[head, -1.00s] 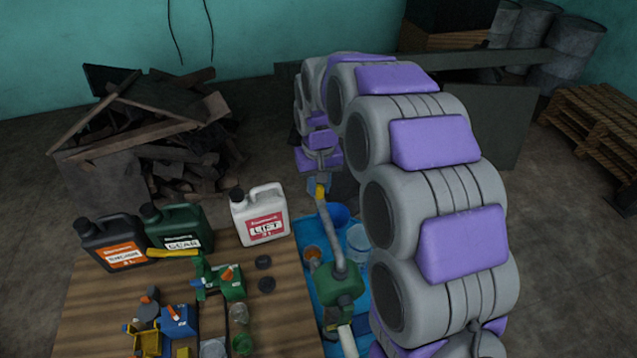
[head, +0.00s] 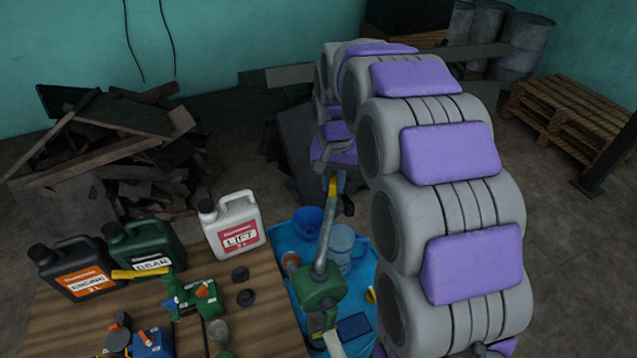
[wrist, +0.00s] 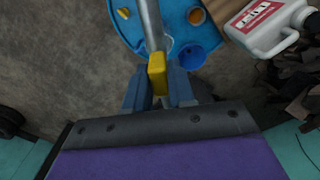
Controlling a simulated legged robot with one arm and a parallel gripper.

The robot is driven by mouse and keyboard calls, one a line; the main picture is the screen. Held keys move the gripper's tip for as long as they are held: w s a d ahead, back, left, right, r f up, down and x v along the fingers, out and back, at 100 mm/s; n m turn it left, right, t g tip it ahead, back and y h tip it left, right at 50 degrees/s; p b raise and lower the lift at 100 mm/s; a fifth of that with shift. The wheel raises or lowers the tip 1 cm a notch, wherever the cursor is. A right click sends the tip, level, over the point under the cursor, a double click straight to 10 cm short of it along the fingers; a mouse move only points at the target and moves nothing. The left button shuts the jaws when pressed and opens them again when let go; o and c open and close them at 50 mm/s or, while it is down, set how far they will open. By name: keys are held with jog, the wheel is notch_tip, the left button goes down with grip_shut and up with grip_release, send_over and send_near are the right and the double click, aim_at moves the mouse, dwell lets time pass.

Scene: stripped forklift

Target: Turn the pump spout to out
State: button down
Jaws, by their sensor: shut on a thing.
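The pump has a green body (head: 320,291) standing over a blue tray (head: 361,284) at the right of the bench. Its grey spout (head: 328,232) rises from the body and points away from me, slightly to the right, with a yellow tip (head: 333,187). My gripper (head: 337,182) is at that tip, partly hidden by its own wrist. In the wrist view, my gripper's blue fingers (wrist: 158,88) are shut around the yellow tip (wrist: 157,70), with the grey pipe (wrist: 151,25) running up from it. The tip sticks out past the tray's far edge, above the floor.
A white LIFT jug (head: 233,226), a green GEAR jug (head: 145,247) and a black ENGINE jug (head: 75,270) stand along the bench's back edge. Scrap wood (head: 110,150) lies beyond.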

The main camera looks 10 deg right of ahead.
jog(key=shift+s+d+m, duration=0.3)
jog(key=shift+d+m, duration=0.2)
jog(key=shift+d, duration=0.2)
jog(key=c, duration=1)
grip_release()
jog(key=shift+s, duration=0.1)
jog(key=shift+c, duration=0.2)
